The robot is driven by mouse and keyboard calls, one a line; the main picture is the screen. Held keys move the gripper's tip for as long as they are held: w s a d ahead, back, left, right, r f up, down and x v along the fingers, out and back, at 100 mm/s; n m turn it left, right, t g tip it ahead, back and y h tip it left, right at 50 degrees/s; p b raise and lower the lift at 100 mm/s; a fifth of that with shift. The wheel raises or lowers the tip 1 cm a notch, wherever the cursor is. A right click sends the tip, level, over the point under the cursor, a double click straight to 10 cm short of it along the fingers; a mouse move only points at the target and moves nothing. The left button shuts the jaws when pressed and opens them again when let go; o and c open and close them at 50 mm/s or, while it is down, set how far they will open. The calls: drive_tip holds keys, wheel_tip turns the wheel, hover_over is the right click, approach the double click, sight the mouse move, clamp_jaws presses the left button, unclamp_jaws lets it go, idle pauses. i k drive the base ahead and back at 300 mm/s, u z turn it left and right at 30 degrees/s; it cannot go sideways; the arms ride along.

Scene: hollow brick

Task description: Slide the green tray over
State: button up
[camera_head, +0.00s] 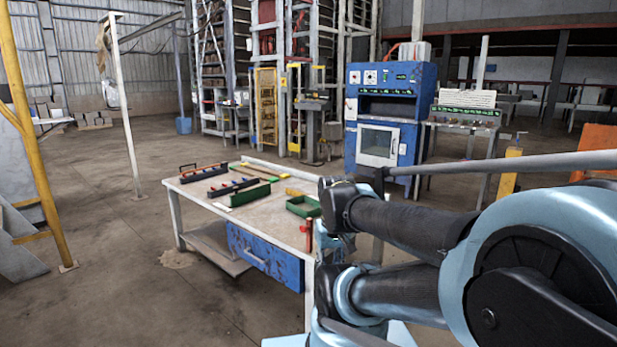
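A small green tray (300,207) with raised walls sits on the worktable (215,197), close to its right end. Its right side is near my arm in the picture, and its inside looks empty. A longer green piece (250,194) lies further left on the same tabletop. My arm fills the right side of the view, with its dark and light blue links folded beside the table's right end. I cannot make out my gripper's fingers; they are hidden or out of the frame.
Dark toolholders with small coloured items (203,172) lie at the table's back left. A reddish upright piece (309,234) stands at the near right corner. A blue drawer (264,256) hangs below. A blue machine (386,118) stands behind. The floor left of the table is clear.

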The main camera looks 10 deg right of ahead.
sight(305, 206)
drive_tip(key=z, duration=0.4)
drive_tip(key=i, duration=0.9)
drive_tip(key=z, duration=0.55)
